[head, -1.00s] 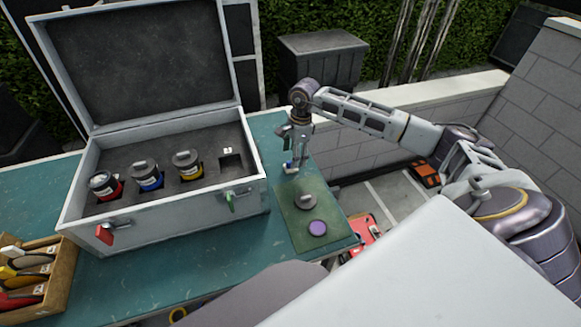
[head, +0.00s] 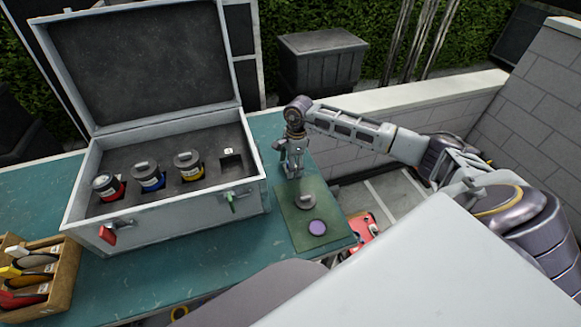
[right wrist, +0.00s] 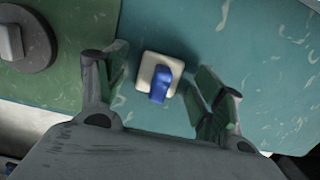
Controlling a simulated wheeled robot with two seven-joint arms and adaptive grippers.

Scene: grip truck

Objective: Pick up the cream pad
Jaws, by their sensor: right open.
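The cream pad (right wrist: 147,66) is a small rounded cream square with a blue grip (right wrist: 160,84) standing on it. It lies on the teal tabletop in the right wrist view. My right gripper (right wrist: 163,65) is open, with one finger on each side of the pad and visible gaps to both. In the head view, my right gripper (head: 293,172) points down at the far edge of the green mat and hides the pad. My left gripper is not in view.
The green mat (head: 292,224) holds a grey knobbed disc (head: 306,203) and a purple disc (head: 317,228). An open case (head: 170,218) with several knobbed canisters stands left of my right gripper. A wooden tool box (head: 62,285) is at the far left.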

